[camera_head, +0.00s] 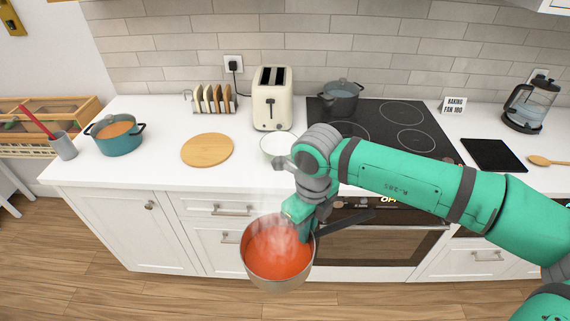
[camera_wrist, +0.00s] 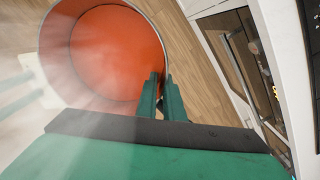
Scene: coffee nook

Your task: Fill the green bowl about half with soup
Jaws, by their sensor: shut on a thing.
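A metal saucepan (camera_head: 279,281) holds steaming orange-red soup (camera_head: 270,253). My gripper (camera_head: 303,224) is shut on the saucepan near the rim where its dark handle (camera_head: 347,229) starts. The saucepan hangs in front of the counter's front edge, above floor level, and looks roughly upright. The wrist view shows the soup (camera_wrist: 115,55) inside the pan and my gripper fingers (camera_wrist: 161,97) at its rim. A pale bowl (camera_head: 275,147), whitish with a faint green tint, stands on the counter behind my wrist. My arm partly hides it, and I cannot see whether it holds anything.
A cream toaster (camera_head: 272,101) stands behind the bowl, a round wooden board (camera_head: 207,150) to its left. A teal pot (camera_head: 119,140) with orange-brown contents is farther left. The black cooktop (camera_head: 378,124) with a grey pot (camera_head: 341,100) is on the right. Drawer handles line the counter front.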

